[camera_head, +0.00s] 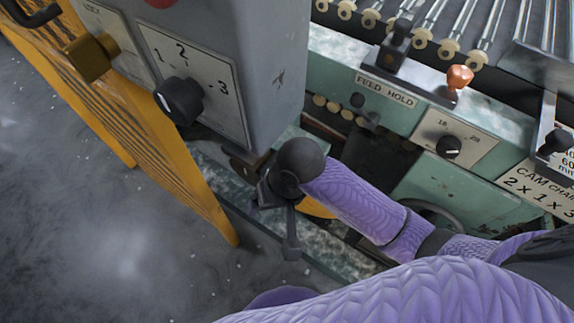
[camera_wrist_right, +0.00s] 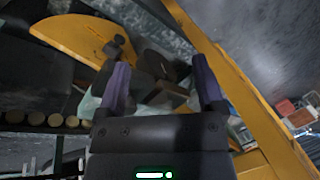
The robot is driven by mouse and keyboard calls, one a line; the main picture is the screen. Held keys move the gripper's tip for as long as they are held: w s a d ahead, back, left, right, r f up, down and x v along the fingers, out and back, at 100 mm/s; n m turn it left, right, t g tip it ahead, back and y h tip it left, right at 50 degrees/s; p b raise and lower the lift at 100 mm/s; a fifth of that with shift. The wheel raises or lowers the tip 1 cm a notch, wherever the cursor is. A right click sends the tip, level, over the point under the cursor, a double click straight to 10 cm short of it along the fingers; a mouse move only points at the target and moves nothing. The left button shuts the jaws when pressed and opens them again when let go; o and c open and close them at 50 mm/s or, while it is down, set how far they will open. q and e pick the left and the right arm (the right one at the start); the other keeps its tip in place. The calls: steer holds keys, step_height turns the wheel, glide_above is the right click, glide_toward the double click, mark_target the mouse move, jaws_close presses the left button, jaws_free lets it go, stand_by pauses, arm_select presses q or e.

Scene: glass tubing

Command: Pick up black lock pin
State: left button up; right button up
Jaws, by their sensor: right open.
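My right gripper (camera_head: 272,192) is at the lower end of the grey control box, partly hidden by its own dark wrist. In the right wrist view its two purple fingers (camera_wrist_right: 160,64) stand apart, open. A dark blocky piece (camera_wrist_right: 158,66) shows between and beyond the fingertips; I cannot tell whether it is the black lock pin or whether a finger touches it. A small black knob (camera_wrist_right: 115,45) sits by a yellow disc, left of the fingers. A brass block (camera_head: 91,57) is by the LOCK label in the head view. My left gripper is not in view.
The grey box carries a black selector dial (camera_head: 180,100). A yellow frame (camera_head: 150,130) stands to its left. The green machine bed (camera_head: 440,190) has a FEED HOLD lever and an orange knob (camera_head: 459,77). Open floor (camera_head: 90,230) lies at lower left.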

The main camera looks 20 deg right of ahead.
steer(key=w+d+r+m+h, duration=0.1)
steer(key=w+d+m, duration=0.1)
steer(key=w, duration=0.1)
steer(key=w+d+r+m+h, duration=0.1)
steer(key=w+d+r+m, duration=0.1)
steer(key=w, duration=0.1)
steer(key=w+d+r+m+g+h, duration=0.1)
steer(key=w+d+r+m, duration=0.1)
steer(key=w, duration=0.2)
steer(key=shift+d+r+m, duration=0.15)
steer(key=shift+d+m, duration=0.15)
steer(key=shift+m, duration=0.1)
steer(key=f+b, duration=0.3)
steer(key=f, duration=0.2)
steer(key=f+b, duration=0.4)
steer(key=f, duration=0.1)
steer(key=shift+w+a+b, duration=0.15)
steer(key=shift+w+b, duration=0.05)
steer(key=shift+b, duration=0.1)
steer(key=shift+r, duration=0.2)
jaws_close()
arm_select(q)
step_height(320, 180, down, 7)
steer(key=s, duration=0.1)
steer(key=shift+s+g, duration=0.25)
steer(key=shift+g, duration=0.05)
